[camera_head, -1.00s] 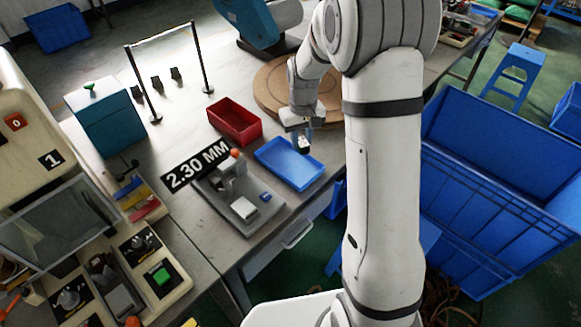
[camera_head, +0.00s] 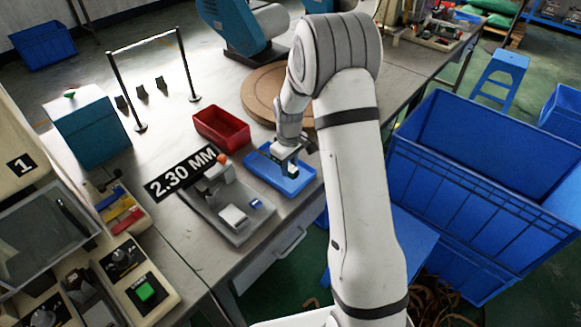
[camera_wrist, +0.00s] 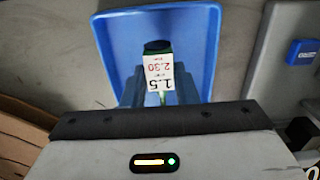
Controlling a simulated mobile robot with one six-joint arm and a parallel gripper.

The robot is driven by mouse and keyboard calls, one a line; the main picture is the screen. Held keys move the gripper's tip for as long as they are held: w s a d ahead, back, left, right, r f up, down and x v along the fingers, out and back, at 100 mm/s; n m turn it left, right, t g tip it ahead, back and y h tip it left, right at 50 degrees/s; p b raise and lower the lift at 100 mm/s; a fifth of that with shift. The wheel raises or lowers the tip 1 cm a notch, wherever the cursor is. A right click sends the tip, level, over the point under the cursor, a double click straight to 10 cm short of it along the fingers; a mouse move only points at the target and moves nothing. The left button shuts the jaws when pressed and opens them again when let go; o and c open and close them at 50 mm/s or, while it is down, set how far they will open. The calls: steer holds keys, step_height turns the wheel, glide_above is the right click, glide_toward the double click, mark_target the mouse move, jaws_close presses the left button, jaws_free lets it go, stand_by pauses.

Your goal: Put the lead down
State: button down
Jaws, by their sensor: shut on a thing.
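My gripper (camera_head: 289,163) is shut on the lead and holds it over the blue tray (camera_head: 262,177). I cannot tell whether the lead touches the tray floor. The fingers hide part of the lead, and in the head view it is small and dark.
A red bin (camera_head: 221,128) stands behind the tray. A grey fixture (camera_head: 232,215) with a 2.30 MM sign (camera_head: 182,172) is left of the tray. A round wooden board (camera_head: 262,95) lies behind it. Large blue crates (camera_head: 470,190) stand right of the table.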

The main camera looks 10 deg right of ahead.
steer(key=shift+f, duration=0.55)
steer(key=shift+f, duration=0.2)
steer(key=c, duration=1.1)
jaws_free()
steer(key=shift+c, duration=0.2)
step_height(320, 180, up, 12)
steer(key=s+r+m+t, duration=0.1)
steer(key=s+r+m, duration=0.2)
steer(key=s+r, duration=0.7)
steer(key=s+m+t, duration=0.1)
steer(key=s+m, duration=0.3)
steer(key=s, duration=1.4)
steer(key=shift+s+d+t, duration=0.15)
steer(key=shift+d+t, duration=0.05)
steer(key=shift+t, duration=0.1)
